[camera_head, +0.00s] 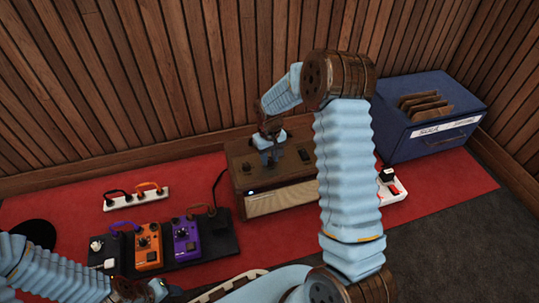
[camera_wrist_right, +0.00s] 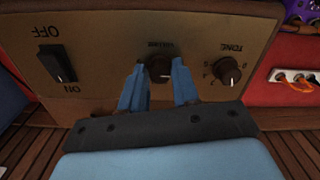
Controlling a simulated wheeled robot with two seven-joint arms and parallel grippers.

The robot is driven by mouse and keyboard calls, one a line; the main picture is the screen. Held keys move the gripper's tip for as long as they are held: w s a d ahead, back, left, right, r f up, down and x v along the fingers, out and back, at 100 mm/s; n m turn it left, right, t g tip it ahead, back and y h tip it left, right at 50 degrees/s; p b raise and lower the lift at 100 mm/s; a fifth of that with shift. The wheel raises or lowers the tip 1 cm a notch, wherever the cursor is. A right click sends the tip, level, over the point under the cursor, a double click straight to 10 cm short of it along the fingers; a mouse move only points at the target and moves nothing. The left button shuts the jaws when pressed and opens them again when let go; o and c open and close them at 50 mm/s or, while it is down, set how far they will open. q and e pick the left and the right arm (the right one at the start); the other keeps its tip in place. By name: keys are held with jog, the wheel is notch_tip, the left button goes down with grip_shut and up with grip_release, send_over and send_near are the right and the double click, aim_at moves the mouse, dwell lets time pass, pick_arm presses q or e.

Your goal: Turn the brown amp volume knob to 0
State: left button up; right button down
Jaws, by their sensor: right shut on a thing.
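The brown amp (camera_head: 282,196) stands on the red mat near the back wall. In the right wrist view its volume knob (camera_wrist_right: 160,67) is dark, with a white mark near the lower edge; the numbers around it are hidden. My right gripper (camera_head: 269,158) reaches down to the amp top. In the wrist view its two blue fingers (camera_wrist_right: 158,72) are shut on the volume knob, one on each side. The head view does not show the knob itself, behind the gripper.
The tone knob (camera_wrist_right: 227,71) and the power switch (camera_wrist_right: 57,64) flank the volume knob. A pedalboard (camera_head: 218,240) with orange (camera_head: 148,246) and purple (camera_head: 186,240) pedals stands left of the amp. A blue crate (camera_head: 432,120) stands right. A white power strip (camera_head: 136,199) lies behind the pedals.

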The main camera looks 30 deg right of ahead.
aim_at(270, 159)
jog(key=shift+n, duration=1)
jog(key=c, duration=0.8)
grip_release()
jog(key=shift+c, duration=0.2)
notch_tip(270, 159, up, 14)
jog(key=p, duration=0.3)
jog(key=shift+f, duration=0.1)
